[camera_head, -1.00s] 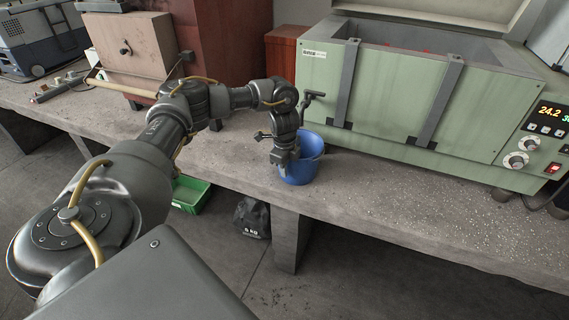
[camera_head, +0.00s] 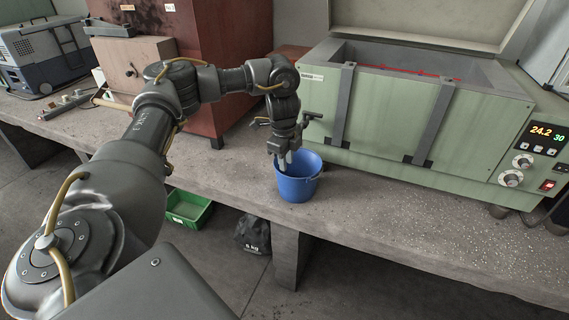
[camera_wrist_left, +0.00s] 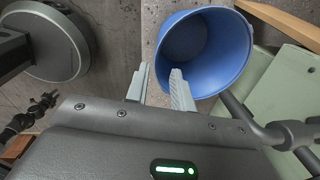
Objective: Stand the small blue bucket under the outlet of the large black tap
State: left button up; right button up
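The small blue bucket (camera_head: 300,187) stands upright on the concrete bench, in front of the green bath's left end. It also fills the upper middle of the left wrist view (camera_wrist_left: 232,50), and its visible inside looks empty. The large black tap (camera_head: 309,117) shows by its handle above and behind the bucket; its outlet is hidden in the head view. Black tap piping shows at the right of the wrist view (camera_wrist_left: 262,130). My left gripper (camera_head: 285,159) is open at the bucket's left rim, pointing down, its fingers (camera_wrist_left: 158,84) apart. I cannot tell whether they touch the rim. My right gripper is out of view.
The green bath (camera_head: 400,115) stands behind the bucket. A red-brown cabinet (camera_head: 215,60) is at its left. The bench (camera_head: 390,210) is clear to the bucket's right; its front edge is close. A green crate (camera_head: 188,208) and a black weight bag (camera_head: 252,233) lie below.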

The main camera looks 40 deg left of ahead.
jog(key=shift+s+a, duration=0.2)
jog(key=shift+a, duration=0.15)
